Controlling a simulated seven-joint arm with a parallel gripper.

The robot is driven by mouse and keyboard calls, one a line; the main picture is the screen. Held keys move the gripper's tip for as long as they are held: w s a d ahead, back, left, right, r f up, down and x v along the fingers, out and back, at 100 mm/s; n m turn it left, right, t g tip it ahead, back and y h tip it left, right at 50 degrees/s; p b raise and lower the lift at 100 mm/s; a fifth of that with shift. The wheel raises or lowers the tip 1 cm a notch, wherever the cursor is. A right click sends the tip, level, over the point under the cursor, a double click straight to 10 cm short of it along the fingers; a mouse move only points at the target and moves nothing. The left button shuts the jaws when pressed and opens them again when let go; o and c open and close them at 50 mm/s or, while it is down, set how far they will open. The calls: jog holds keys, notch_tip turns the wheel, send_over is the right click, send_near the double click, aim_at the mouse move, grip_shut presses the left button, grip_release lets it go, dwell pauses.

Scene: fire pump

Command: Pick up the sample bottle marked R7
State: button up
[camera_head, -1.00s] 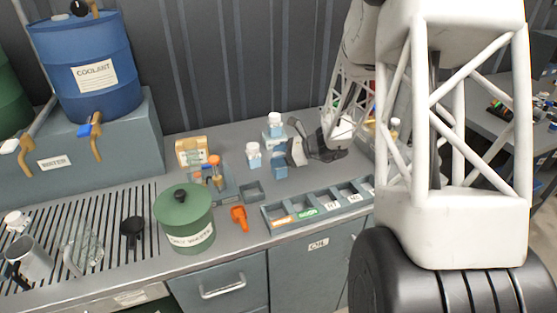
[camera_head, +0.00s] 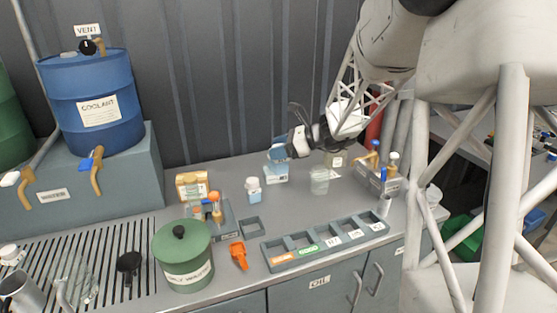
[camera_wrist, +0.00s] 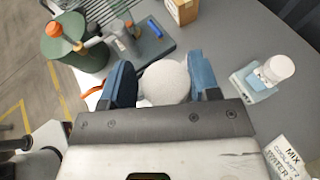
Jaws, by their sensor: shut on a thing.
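My gripper (camera_wrist: 163,84) is shut on a white round cap (camera_wrist: 165,82), one blue finger pad on each side of it. In the head view my gripper (camera_head: 279,150) is at the back of the counter, above a pale blue bottle body (camera_head: 275,174). The gripper hides the bottle's top, and I cannot read a mark on it or tell whether it touches the counter. A second white-capped pale blue bottle (camera_head: 253,189) stands apart to the left; it also shows at right in the wrist view (camera_wrist: 264,76).
A grey tray with labelled compartments (camera_head: 325,243) lies at the counter's front. A clear jar (camera_head: 320,181) and a small box (camera_head: 337,160) stand right of the gripper. A green pot (camera_head: 183,255), an orange object (camera_head: 238,254) and a tan box (camera_head: 191,185) are to the left.

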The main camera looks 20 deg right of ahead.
jog(key=shift+r, duration=0.4)
jog(key=shift+c, duration=1.4)
